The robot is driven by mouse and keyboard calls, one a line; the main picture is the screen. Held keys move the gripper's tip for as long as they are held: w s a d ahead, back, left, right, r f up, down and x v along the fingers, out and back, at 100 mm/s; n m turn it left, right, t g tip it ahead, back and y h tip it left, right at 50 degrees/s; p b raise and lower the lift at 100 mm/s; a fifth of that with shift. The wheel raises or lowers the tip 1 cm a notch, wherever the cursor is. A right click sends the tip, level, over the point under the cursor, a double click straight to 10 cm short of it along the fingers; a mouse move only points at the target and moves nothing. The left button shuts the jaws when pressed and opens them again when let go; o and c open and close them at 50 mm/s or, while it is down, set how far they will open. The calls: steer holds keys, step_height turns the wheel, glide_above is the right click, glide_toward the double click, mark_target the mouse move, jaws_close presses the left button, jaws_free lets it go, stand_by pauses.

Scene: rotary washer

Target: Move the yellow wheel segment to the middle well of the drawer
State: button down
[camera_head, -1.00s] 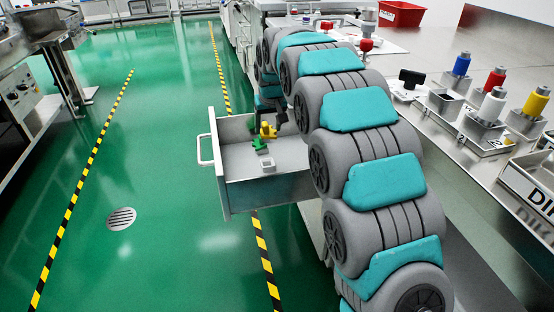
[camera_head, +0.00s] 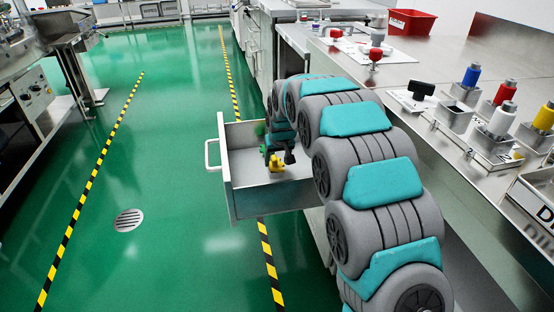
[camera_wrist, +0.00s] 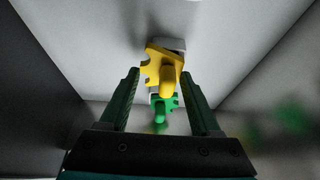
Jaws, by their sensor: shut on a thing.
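The yellow wheel segment (camera_head: 276,163) is in the open drawer (camera_head: 240,197), near its middle, and is also large in the wrist view (camera_wrist: 163,72). It has a notched edge and a rounded knob. My gripper (camera_head: 282,158) reaches into the drawer and is shut on the segment, which sits between the fingertips in the wrist view (camera_wrist: 162,76). A small pale block (camera_wrist: 172,44) shows just behind the segment. Whether the segment touches it or the drawer floor I cannot tell.
The drawer walls stand close around. A steel counter (camera_head: 450,180) with coloured-top cylinders (camera_head: 503,92) and a red bin (camera_head: 412,21) is at the right.

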steer(key=shift+c, duration=0.5)
jaws_free()
steer(key=shift+s+r, duration=0.1)
steer(key=shift+r, duration=0.35)
steer(key=v, duration=1.1)
steer(key=s+d, duration=0.5)
steer(key=s, duration=0.2)
steer(key=s+d+f+m+g, duration=0.1)
steer(key=s+d, duration=0.3)
steer(key=s, duration=0.9)
steer(key=s+d+f+m+g, duration=0.1)
steer(key=s+d, duration=0.4)
steer(key=s, duration=0.9)
steer(key=s+d+f+m+g+h, duration=0.1)
steer(key=s+d+f+g, duration=0.2)
steer(key=s, duration=1.1)
steer(key=shift+d+g+b, duration=0.45)
steer(key=shift+d+g, duration=0.05)
steer(key=shift+d, duration=0.35)
steer(key=shift+s, duration=0.1)
